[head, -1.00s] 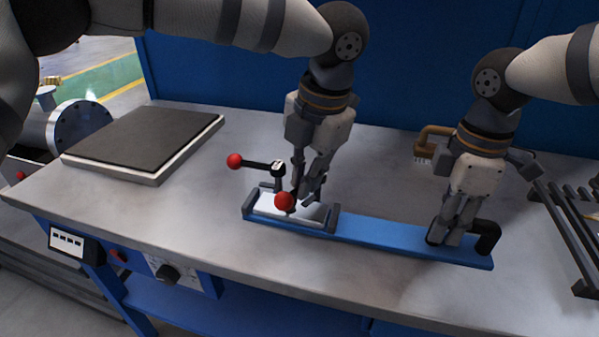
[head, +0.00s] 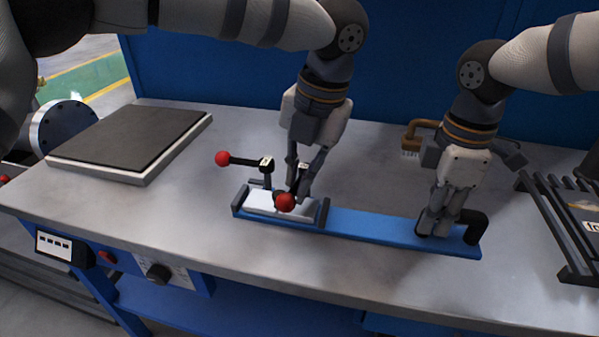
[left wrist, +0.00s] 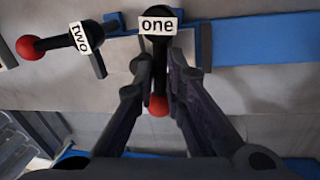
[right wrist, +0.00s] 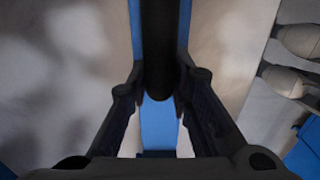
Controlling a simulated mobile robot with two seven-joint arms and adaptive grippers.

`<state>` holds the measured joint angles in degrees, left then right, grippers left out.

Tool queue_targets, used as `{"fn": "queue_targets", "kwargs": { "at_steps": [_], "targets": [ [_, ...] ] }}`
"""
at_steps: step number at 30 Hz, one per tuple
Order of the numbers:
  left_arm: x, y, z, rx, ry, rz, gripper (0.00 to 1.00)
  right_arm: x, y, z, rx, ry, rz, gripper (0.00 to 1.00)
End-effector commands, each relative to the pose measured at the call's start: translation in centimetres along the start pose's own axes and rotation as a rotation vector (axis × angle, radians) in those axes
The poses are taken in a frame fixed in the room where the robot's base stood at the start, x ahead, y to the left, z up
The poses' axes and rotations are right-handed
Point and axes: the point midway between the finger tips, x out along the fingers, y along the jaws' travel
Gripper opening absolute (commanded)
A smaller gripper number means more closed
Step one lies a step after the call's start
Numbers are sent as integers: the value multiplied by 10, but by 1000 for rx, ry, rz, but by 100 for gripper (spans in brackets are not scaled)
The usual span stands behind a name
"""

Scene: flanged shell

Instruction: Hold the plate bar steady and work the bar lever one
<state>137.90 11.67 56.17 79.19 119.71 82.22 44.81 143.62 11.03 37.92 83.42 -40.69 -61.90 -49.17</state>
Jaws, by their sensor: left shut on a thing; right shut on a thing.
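The blue plate bar (head: 370,227) lies along the bench, with a white block (head: 262,203) and dark end pieces at its left end. Lever one, whose red knob (head: 285,202) points to the front, bears the label "one" in the left wrist view (left wrist: 158,20). My left gripper (head: 298,192) is shut on lever one's dark rod. Lever two (head: 240,161), with a red knob, points left. My right gripper (head: 437,226) is shut on the black handle (head: 475,226) at the bar's right end; the right wrist view shows this handle (right wrist: 160,60) between the fingers.
A dark-topped flat slab (head: 130,142) lies at the left of the bench. A wooden-handled brush (head: 415,138) is behind my right gripper. A black rack (head: 560,225) stands at the right. The bench front between slab and bar is clear.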

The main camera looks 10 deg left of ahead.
Motion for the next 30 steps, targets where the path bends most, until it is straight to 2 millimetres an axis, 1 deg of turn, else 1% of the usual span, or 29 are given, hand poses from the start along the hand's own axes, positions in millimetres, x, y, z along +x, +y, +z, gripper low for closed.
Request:
{"fn": "queue_targets", "kwargs": {
  "at_steps": [2, 3, 5, 6, 14, 16, 17, 20, 21, 25, 27, 30],
  "targets": [
    [-3, 0, 1, -4, -6, -3, 0, 1, -1, 0, 0, -2, -2, 0],
    [-3, 0, 1, -4, -6, -3, 13, 1, -1, 0, 0, -2, -2, 0],
    [-2, 0, 1, -3, -5, -3, 27, 1, -1, 0, 0, -2, -3, 0],
    [-2, 0, 1, -3, -5, -2, 31, 1, -1, 0, 0, -2, -3, 0],
    [-1, 0, 0, -1, -2, -1, 31, 1, -1, 0, 0, -1, -3, 0],
    [-6, 0, 1, -1, -3, -2, 31, 1, -1, 0, 0, -1, -3, 0],
    [-10, 0, 1, -1, -4, -2, 31, 1, -1, 0, 0, -1, -3, 0],
    [-34, 0, 1, -3, -7, -2, 31, 1, -1, 0, 1, -1, -3, 0],
    [-46, 0, 1, -3, -7, -2, 31, 1, -1, 0, 1, -1, -3, 0],
    [-81, 0, 1, -3, -7, -3, 31, 1, -1, 0, 1, -1, -3, 0],
    [-96, 0, 1, -3, -6, -2, 31, 1, -1, 0, 1, -1, -3, 0],
    [-112, 0, 1, -2, -6, -3, 31, 1, -1, 0, 1, -1, -3, 0]
  ]
}}
